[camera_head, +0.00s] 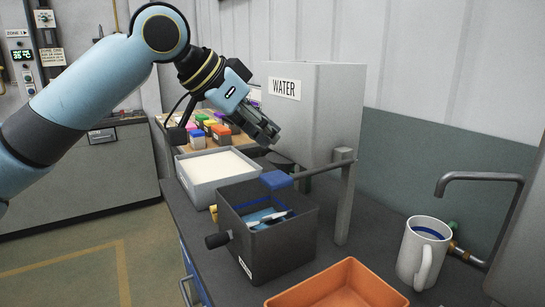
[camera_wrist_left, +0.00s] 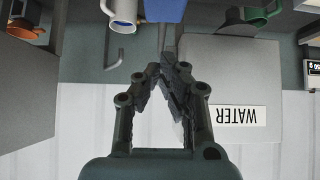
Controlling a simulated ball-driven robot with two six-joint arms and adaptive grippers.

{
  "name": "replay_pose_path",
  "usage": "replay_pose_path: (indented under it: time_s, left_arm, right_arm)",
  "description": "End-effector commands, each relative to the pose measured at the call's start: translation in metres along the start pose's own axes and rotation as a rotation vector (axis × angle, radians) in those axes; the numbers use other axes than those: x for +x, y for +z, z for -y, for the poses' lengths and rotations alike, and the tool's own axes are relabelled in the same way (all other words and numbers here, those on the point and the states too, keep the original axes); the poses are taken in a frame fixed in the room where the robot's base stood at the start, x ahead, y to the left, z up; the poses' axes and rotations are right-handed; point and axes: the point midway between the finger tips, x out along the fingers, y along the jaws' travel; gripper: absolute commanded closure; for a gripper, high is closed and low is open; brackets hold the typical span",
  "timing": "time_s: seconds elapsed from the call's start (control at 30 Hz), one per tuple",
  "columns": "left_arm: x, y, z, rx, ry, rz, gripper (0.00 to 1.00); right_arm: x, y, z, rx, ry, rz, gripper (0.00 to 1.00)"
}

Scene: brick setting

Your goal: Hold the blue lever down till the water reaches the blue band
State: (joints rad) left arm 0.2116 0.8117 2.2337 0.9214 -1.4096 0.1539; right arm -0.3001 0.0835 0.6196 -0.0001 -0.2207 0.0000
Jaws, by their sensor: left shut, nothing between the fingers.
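The blue lever (camera_head: 277,180) sits beside the dark box, below the white tank (camera_head: 330,105) labelled WATER. It appears to be the blue block at the top edge of the left wrist view (camera_wrist_left: 165,9). My left gripper (camera_head: 268,136) is shut and empty, above the lever and apart from it; its closed fingers also show in the left wrist view (camera_wrist_left: 170,68). A white mug (camera_head: 414,255) stands upright at the right under a grey curved spout (camera_head: 482,177). A blue band (camera_head: 430,231) shows inside the mug; I cannot make out a water level. My right gripper is out of view.
The dark box (camera_head: 262,238) holds blue and white items. A grey post (camera_head: 344,205) stands right of it. An orange tray (camera_head: 340,290) lies in front, and a white-filled bin (camera_head: 216,168) stands behind left. Bare counter (camera_head: 375,235) shows between post and mug.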

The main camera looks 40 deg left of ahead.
Motion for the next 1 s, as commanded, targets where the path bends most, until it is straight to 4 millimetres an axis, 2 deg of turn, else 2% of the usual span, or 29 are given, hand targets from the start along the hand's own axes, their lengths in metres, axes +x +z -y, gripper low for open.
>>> replay_pose_path:
  time_s: [0.13,0.3,0.5,0.87,1.0]
  left_arm:
    - [0.022,-0.001,-0.002,-0.005,0.005,-0.001,1.0]
    - [0.039,0.02,0.0,-0.002,0.001,0.004,1.0]
    - [0.047,0.028,0.0,0.0,-0.001,0.002,1.0]
    - [0.049,0.03,0.0,0.0,-0.001,0.002,1.0]
    - [0.065,0.046,-0.001,-0.004,0.003,0.005,1.0]
  right_arm:
    - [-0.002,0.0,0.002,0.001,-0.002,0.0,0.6]
    - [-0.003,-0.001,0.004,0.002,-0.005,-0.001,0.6]
    - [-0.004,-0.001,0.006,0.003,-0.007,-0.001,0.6]
    - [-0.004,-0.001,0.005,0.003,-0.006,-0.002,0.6]
    - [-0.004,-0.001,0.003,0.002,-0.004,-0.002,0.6]
